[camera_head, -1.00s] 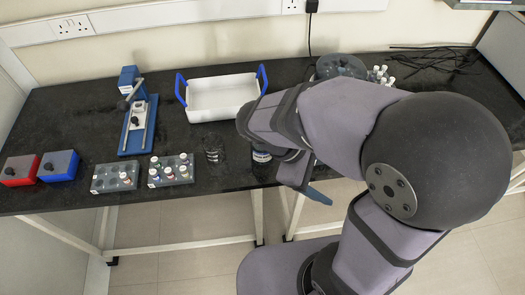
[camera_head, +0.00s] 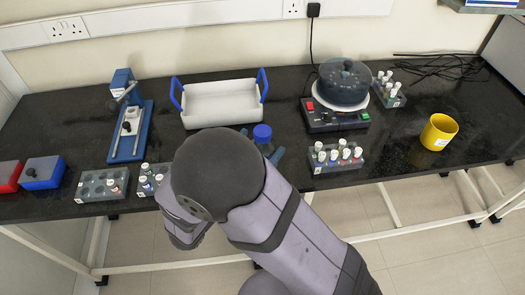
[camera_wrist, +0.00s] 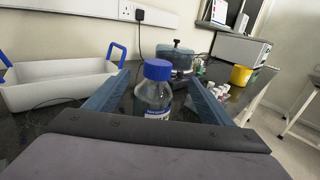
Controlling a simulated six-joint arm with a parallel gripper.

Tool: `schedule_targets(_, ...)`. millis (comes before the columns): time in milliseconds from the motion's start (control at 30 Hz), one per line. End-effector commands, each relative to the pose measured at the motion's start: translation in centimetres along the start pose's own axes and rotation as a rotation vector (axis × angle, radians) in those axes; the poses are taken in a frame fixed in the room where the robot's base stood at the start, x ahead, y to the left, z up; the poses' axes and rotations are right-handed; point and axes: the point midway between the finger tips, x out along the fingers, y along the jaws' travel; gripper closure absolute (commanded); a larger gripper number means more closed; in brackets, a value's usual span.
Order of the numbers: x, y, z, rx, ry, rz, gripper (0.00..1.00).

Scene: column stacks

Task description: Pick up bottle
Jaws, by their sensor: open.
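A clear glass bottle with a blue cap (camera_wrist: 157,70) and a blue-and-white label stands upright on the black bench. In the wrist view it is between the two fingers of my gripper (camera_wrist: 152,88), which is open, with a gap to each finger. In the head view the bottle's blue cap (camera_head: 262,132) shows just above my dark arm joint, which hides most of the bottle's body. One blue fingertip (camera_head: 277,154) shows beside the bottle there; the rest of the gripper is hidden behind my arm.
A white tray with blue handles (camera_head: 221,106) stands behind the bottle to the left. A round dark machine (camera_head: 343,82) and a vial rack (camera_head: 336,160) stand to the right. A yellow cup (camera_head: 438,132) is farther right. More vial racks (camera_head: 103,185) stand left.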

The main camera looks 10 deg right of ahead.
Motion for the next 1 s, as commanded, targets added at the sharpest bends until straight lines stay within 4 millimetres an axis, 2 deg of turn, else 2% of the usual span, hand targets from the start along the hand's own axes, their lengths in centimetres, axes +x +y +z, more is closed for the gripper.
schedule_targets(33, 0.0, 0.0, -1.3, -0.007, 0.000, -0.001, 0.25)
schedule_targets(100, 0.0, 0.0, -2.6, -0.005, 0.000, -0.001, 0.25)
schedule_targets(300, 0.0, 0.0, -4.8, 0.001, 0.001, -0.002, 0.25)
schedule_targets(533, 0.2, 0.0, -5.2, 0.004, 0.001, -0.003, 0.25)
schedule_targets(800, 2.1, 0.0, -5.2, 0.003, 0.001, -0.004, 0.25)
schedule_targets(1000, 2.5, 0.1, -5.2, 0.003, 0.002, -0.003, 0.25)
